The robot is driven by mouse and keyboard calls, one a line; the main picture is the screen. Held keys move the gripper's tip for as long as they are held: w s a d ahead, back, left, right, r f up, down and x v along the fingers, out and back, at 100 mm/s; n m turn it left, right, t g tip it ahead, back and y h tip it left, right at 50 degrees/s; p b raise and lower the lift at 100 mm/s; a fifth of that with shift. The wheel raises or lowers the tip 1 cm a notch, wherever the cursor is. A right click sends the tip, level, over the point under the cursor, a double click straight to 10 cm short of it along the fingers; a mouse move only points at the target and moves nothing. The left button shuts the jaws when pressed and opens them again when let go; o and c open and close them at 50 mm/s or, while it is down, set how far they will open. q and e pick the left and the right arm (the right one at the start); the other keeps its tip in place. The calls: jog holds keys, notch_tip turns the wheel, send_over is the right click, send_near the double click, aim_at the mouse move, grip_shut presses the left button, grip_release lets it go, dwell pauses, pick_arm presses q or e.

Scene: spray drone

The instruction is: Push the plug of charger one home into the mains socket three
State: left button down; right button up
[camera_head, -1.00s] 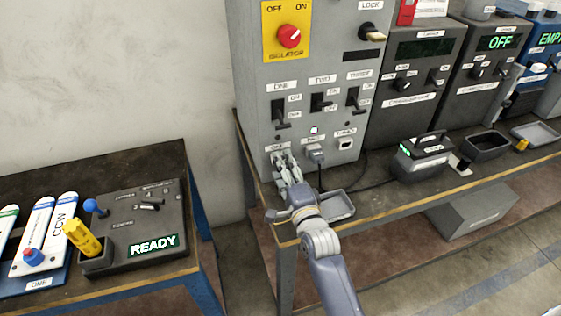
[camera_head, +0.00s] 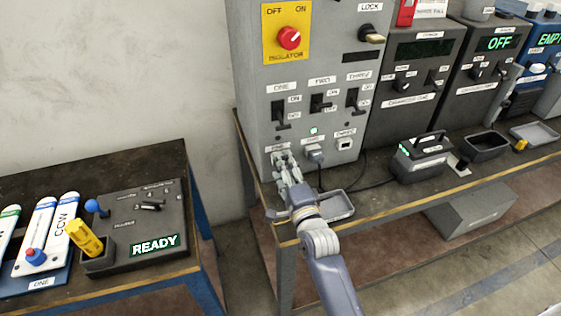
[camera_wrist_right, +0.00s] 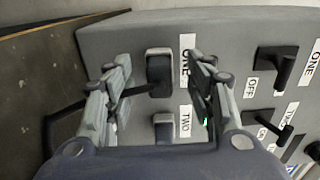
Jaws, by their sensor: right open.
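The mains cabinet (camera_head: 300,70) has a row of sockets low on its front. Socket three (camera_head: 344,144), at the right of the row, shows no plug. A dark plug (camera_head: 315,153) with a cable sits at socket two; it also shows in the wrist view (camera_wrist_right: 165,127). My right gripper (camera_head: 281,158) is at socket one. In the wrist view my right gripper (camera_wrist_right: 160,82) is open, its fingers either side of a dark plug (camera_wrist_right: 159,72) with a cable at the label ONE. I cannot tell whether they touch it. My left gripper is out of view.
A dark charger-like box (camera_head: 423,157) with a handle stands on the bench to the right, with a cable near it. A grey tray (camera_head: 338,206) lies below the sockets. Switches (camera_head: 317,101) stand out above them. A control box (camera_head: 150,225) reads READY at left.

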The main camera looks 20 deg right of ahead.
grip_shut()
jog(key=shift+s, duration=0.15)
jog(key=shift+s+d+p, duration=0.1)
jog(key=shift+s+p, duration=1.45)
jog(key=shift+s, duration=1.3)
jog(key=shift+w, duration=0.1)
